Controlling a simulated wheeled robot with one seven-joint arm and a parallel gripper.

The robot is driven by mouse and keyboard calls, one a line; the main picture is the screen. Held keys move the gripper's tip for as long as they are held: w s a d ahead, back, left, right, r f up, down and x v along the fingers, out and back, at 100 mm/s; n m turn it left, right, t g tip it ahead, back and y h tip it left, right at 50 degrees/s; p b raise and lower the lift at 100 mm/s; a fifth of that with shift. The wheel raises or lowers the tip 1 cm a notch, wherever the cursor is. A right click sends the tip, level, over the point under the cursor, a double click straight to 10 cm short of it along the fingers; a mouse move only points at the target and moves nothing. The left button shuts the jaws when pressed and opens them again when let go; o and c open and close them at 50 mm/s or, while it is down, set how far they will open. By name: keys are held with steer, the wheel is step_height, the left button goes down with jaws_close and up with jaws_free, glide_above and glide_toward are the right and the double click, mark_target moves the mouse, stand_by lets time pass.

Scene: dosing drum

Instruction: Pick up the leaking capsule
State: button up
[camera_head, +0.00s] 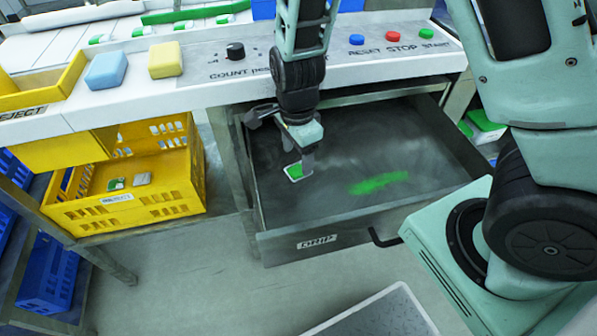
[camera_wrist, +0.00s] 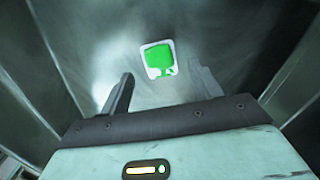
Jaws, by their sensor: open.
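The leaking capsule (camera_head: 293,172), green with a white rim, lies in the open drawer marked DRIP (camera_head: 330,228), toward its left side. It also shows in the wrist view (camera_wrist: 158,59), with a green drip at its lower edge. My gripper (camera_head: 298,158) is inside the drawer, pointing down beside and partly over the capsule in the head view. In the wrist view its two fingers (camera_wrist: 160,85) are apart with nothing between them, and the capsule lies just beyond the fingertips. I cannot tell the height left between fingertips and drawer floor.
A green smear (camera_head: 379,183) is on the drawer floor to the right. The console (camera_head: 215,90) with knob and buttons runs above the drawer. A yellow crate (camera_head: 165,190) holding capsules stands left. A blue sponge (camera_head: 106,70) and a yellow sponge (camera_head: 165,60) lie on the console.

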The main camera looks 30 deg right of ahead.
mark_target(299, 169)
step_height(299, 169, down, 4)
steer(key=shift+d+r+b, duration=0.1)
steer(key=shift+d+b, duration=0.05)
steer(key=shift+b, duration=0.45)
steer(key=c, duration=1)
steer(key=shift+r, duration=0.1)
steer(key=shift+c, duration=0.2)
